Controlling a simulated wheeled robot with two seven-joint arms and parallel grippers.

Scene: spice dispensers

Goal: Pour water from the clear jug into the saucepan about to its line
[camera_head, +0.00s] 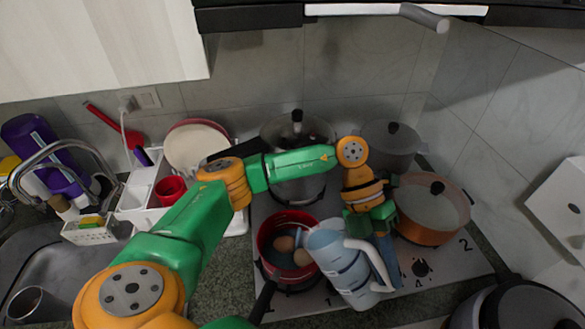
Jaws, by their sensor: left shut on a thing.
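The clear jug (341,268), pale blue with dark marks and a white handle, is at the lower middle of the head view. It leans to the left, with its mouth at the right rim of the saucepan. The red saucepan (264,237) sits on the hob with brown eggs (284,244) in it; its dark handle points to the lower left. I cannot make out its line, the water level or any stream. My left gripper (383,262) comes down from above and is shut on the jug's handle. My right gripper is not in view.
An orange pot (432,232) with a glass lid stands right of my left gripper. A lidded glass pot (297,132) and a grey pot (392,146) stand behind. A dish rack (140,205) with a red cup (170,189) and the sink (60,262) are at left.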

